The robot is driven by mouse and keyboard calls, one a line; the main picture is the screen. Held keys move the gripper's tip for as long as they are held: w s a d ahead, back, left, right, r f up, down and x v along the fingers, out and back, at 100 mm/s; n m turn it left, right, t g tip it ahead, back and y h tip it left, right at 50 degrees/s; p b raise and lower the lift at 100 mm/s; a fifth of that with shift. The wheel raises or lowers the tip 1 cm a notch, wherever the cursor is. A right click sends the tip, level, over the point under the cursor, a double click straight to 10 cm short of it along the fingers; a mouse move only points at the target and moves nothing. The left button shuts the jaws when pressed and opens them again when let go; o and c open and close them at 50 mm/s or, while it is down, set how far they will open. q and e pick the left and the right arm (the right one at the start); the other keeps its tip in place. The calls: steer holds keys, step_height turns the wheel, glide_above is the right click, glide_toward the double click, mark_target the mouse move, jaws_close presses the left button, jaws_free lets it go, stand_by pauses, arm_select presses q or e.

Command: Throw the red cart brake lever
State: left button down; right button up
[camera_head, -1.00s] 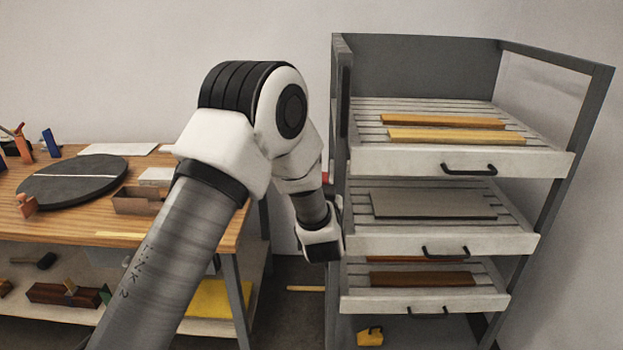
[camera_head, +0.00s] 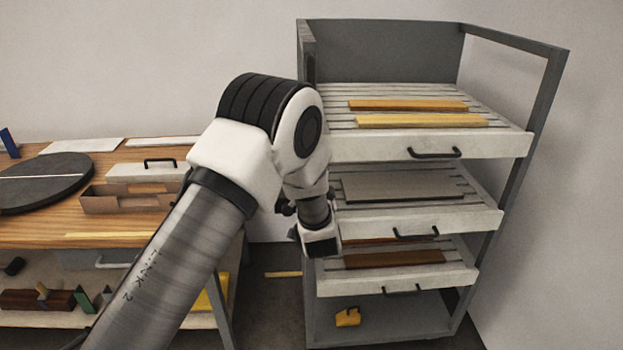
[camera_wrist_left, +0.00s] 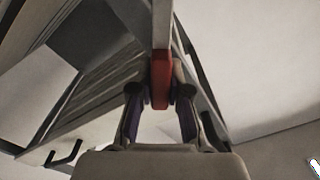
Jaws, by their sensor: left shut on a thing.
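The red brake lever (camera_wrist_left: 160,80) shows in the left wrist view, upright between the fingers of my left gripper (camera_wrist_left: 161,92). The gripper is shut on it, one finger on each side. In the head view my left arm reaches to the left side of the grey cart (camera_head: 305,50). There the arm's own links hide the lever and the fingertips. My right gripper is in neither view.
The cart carries three pulled-out white trays, the top one (camera_head: 390,150) with yellow boards. A yellow block (camera_head: 347,317) sits on the cart's bottom. A wooden workbench (camera_head: 130,228) with a black turntable (camera_head: 45,182) stands at left.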

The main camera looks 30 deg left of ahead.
arm_select(q)
steer(key=shift+f, duration=0.1)
steer(key=c, duration=1.1)
jaws_free()
steer(key=shift+d, duration=0.1)
steer(key=v, duration=0.7)
steer(key=shift+s+d, duration=0.1)
steer(key=shift+s, duration=0.1)
